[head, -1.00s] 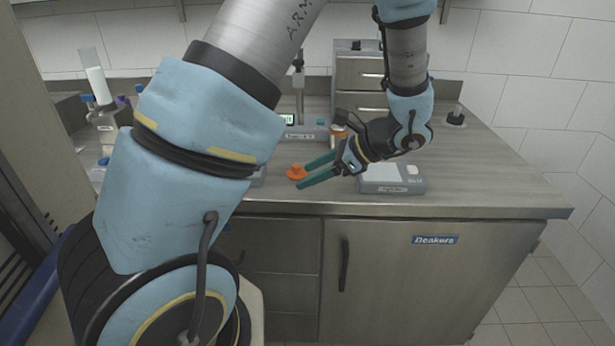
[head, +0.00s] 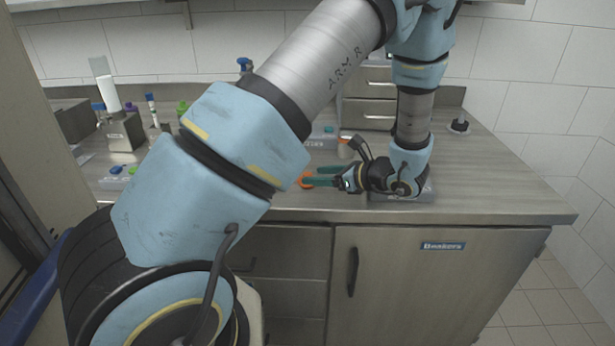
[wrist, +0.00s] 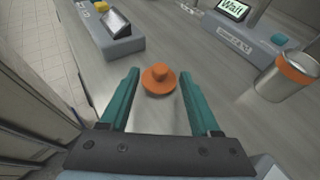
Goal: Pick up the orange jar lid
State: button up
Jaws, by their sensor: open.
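The orange jar lid (wrist: 158,80) lies on the counter, a round disc with a raised knob. In the wrist view it sits between and slightly beyond the tips of my gripper (wrist: 162,76), whose two teal fingers are spread open on either side of it. I cannot see either finger touching it.
A jar with an orange band (wrist: 287,78) stands to the right in the wrist view. A grey device with a lit "Wait" display (wrist: 233,9) is behind. Another grey device (wrist: 110,35) is at upper left.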

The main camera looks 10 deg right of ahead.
jog(key=shift+x, duration=1.2)
grip_shut()
